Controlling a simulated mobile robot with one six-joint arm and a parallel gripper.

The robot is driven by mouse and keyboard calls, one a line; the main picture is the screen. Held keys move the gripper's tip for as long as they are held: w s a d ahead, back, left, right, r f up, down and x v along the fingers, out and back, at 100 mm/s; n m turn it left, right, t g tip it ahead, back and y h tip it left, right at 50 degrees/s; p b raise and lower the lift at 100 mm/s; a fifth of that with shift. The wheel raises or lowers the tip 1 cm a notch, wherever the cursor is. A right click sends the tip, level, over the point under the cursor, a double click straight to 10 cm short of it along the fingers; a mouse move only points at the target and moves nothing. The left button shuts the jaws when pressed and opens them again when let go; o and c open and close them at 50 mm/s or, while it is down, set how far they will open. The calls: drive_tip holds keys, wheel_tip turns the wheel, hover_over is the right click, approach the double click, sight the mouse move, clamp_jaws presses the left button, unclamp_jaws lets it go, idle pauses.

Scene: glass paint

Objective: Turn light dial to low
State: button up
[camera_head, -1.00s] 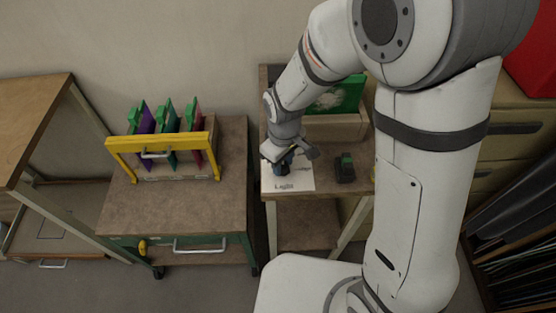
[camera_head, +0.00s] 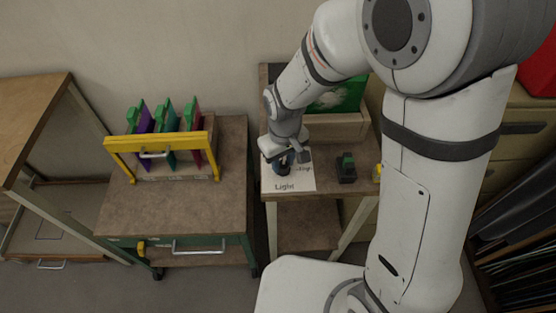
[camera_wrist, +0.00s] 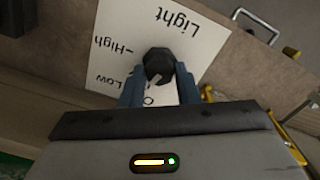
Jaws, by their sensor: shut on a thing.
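The light dial is a black knob (camera_wrist: 158,64) on a white card (camera_wrist: 188,47) printed "Light", "High" and "Low", with another word partly hidden; the card reads upside down in the wrist view. A pale mark shows on the knob's near side, close to the partly hidden word; I cannot tell its exact setting. My gripper (camera_wrist: 158,82) has its blue fingers on either side of the knob and is shut on it. In the head view my gripper (camera_head: 283,167) is over the card (camera_head: 288,184) and hides the knob.
The card lies on a brown table (camera_head: 330,185). A dark block with a green top (camera_head: 346,167) stands right of it, and a green panel (camera_head: 338,97) behind. To the left, a cart (camera_head: 170,209) carries a yellow-barred rack (camera_head: 163,142) with several coloured panels.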

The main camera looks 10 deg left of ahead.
drive_tip(key=m, duration=0.3)
drive_tip(key=m+b, duration=0.1)
drive_tip(key=m, duration=0.1)
drive_tip(key=shift+s+d+f, duration=0.15)
drive_tip(key=shift+s, duration=0.15)
drive_tip(key=shift+m, duration=0.3)
drive_tip(key=o, duration=0.7)
drive_tip(key=shift+s, duration=0.1)
drive_tip(key=shift+o, duration=1.3)
